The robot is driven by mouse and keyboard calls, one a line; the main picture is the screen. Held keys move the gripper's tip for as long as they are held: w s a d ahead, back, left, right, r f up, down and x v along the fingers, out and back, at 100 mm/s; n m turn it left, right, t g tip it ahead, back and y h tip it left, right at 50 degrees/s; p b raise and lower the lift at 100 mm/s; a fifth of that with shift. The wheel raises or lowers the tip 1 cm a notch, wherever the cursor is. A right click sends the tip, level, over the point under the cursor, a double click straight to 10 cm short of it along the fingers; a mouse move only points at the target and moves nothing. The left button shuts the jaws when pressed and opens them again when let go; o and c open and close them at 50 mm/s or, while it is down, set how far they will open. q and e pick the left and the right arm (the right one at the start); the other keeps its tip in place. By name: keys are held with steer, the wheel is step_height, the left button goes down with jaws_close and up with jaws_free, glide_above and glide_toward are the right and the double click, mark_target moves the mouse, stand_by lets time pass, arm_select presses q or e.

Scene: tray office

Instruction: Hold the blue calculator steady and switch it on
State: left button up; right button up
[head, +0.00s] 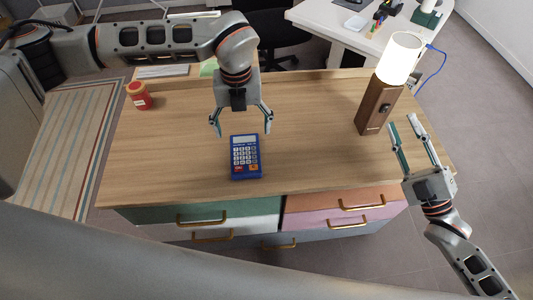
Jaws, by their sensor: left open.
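The blue calculator (261,158) lies face up on the wooden desk (310,140), near its front edge, with a pale display at its far end and white, red and orange keys. My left gripper (242,130) is open at the calculator's far end, one finger to each side. I see gaps between its fingers and the calculator; their height over the desk is hard to tell. My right gripper (403,122) is open and empty at the desk's right end, well apart from the calculator.
A lamp with a wooden base (373,108) and glowing white shade stands at the desk's right, near my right gripper. A red jar (139,96) stands at the left. Drawers with brass handles (202,220) line the front. The desk between calculator and lamp is clear.

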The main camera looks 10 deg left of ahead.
mark_target(245, 148)
steer(key=a+f+m+g+h, duration=0.1)
steer(key=a+f+m+g, duration=0.25)
steer(key=a, duration=0.75)
steer(key=a+f+m+g+h, duration=0.15)
steer(key=a+m, duration=0.35)
steer(key=a, duration=0.6)
steer(key=s+a+r+n+g+y, duration=0.1)
steer(key=s+a+r+n+g, duration=0.2)
steer(key=a, duration=0.4)
steer(key=s+a+r+n+g+y, duration=0.1)
steer(key=s+a+g, duration=0.35)
steer(key=a, duration=0.25)
steer(key=s+a+r+n+g+y, duration=0.1)
steer(key=s+a+r+n+g, duration=0.2)
steer(key=a, duration=0.4)
steer(key=s+a+f+n+g+h, duration=0.1)
steer(key=s+a+n+g+h, duration=0.1)
steer(key=s+n, duration=0.35)
steer(key=s+a+f+n+g+h, duration=0.2)
steer(key=s+n+h, duration=0.1)
steer(key=n, duration=0.5)
arm_select(q)
steer(key=shift+f, duration=3.95)
arm_select(e)
steer(key=w+d+f+n+t+h, duration=0.3)
steer(key=w+d+n+h, duration=0.4)
steer(key=d+n, duration=0.3)
steer(key=shift+w+d+f+t, duration=0.25)
steer(key=shift+w+t, duration=0.1)
steer(key=shift+t, duration=0.2)
